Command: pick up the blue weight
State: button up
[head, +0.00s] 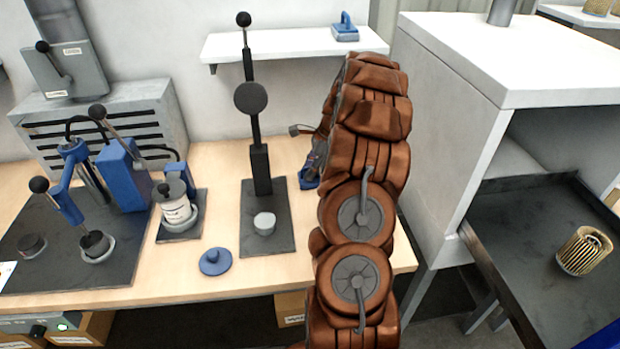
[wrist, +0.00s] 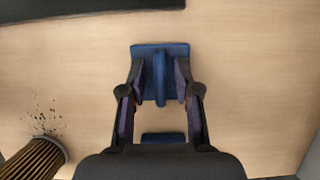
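The blue weight (wrist: 160,62) has a square base with an upright ridge-like handle and sits on the wooden bench in the wrist view. My gripper (wrist: 160,88) is open, with one finger on each side of the handle and a visible gap on both sides. Whether the fingertips touch the base I cannot tell. In the head view the weight (head: 309,179) shows only partly, beside my brown arm. My gripper (head: 316,158) is mostly hidden there. A similar blue handled block (head: 345,30) stands on the wall shelf.
A pleated filter (wrist: 34,160) with dark specks lies near the gripper. The black press (head: 262,165) stands left of my arm, with a blue round knobbed lid (head: 215,262) nearby. A grey cabinet (head: 455,110) and a dark tray (head: 520,270) holding a gold filter (head: 584,252) are right.

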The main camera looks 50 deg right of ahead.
grip_shut()
dwell(0.7)
